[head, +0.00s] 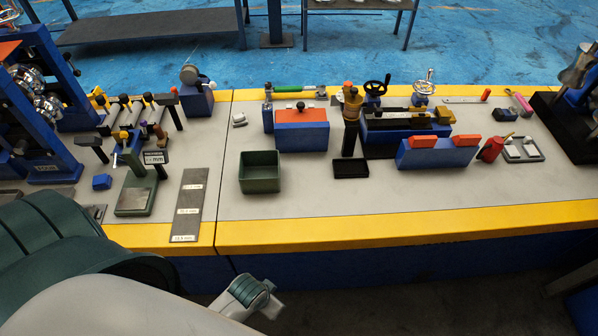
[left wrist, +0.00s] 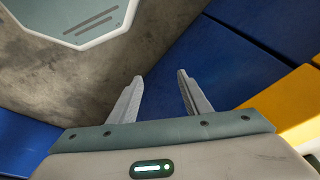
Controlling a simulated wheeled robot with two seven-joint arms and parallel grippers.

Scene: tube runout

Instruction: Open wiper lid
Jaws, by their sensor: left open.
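A blue box with an orange lid (head: 302,115) stands near the middle of the bench in the head view. I take this lid to be the wiper lid. It looks closed, with a small dark knob on top, and the box's inside is hidden. In the left wrist view my left gripper (left wrist: 160,76) is open and empty, its two grey fingers apart. It is in front of the bench, over the floor, well away from the box. My right gripper is in neither view.
A green open bin (head: 260,185) stands in front of the box at left. A tall dark post with a brass top (head: 351,105) stands close to its right. The bench's yellow front edge (head: 400,220) lies between my arm and these things. The front right surface is clear.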

